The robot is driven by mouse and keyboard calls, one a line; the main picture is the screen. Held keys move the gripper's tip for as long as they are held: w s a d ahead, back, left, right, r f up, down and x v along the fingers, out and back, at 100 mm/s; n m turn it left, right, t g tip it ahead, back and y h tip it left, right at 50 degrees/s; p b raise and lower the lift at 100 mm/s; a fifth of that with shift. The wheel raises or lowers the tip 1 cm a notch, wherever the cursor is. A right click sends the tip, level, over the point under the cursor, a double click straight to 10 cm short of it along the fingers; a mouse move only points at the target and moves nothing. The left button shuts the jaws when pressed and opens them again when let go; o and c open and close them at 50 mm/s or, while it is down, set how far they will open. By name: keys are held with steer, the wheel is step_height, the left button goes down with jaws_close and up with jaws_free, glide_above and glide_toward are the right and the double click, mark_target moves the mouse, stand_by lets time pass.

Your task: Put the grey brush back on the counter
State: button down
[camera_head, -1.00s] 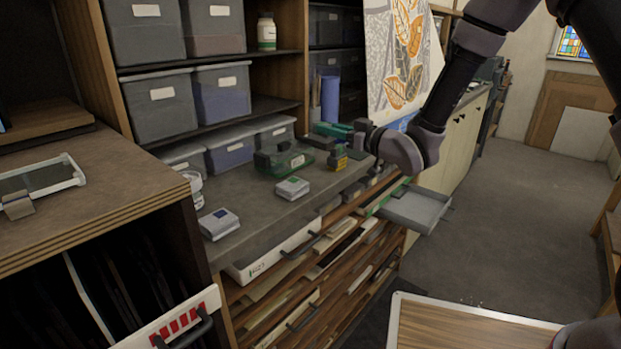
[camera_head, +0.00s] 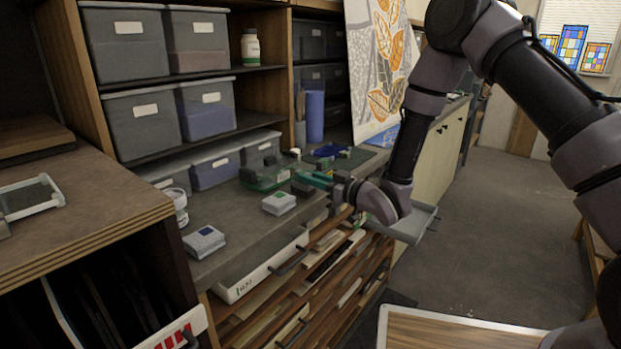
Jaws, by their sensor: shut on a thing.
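The grey counter (camera_head: 228,222) runs along the shelves, above the flat wooden drawers. My gripper (camera_head: 328,184) is low over the counter's front edge, beside some green and teal things. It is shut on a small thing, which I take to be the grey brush. The brush is mostly hidden and too small to make out clearly.
A blue cylinder (camera_head: 315,116) is behind.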

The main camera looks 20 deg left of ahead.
steer(key=shift+f, duration=0.2)
steer(key=c, duration=0.7)
jaws_free()
steer(key=shift+r, duration=0.1)
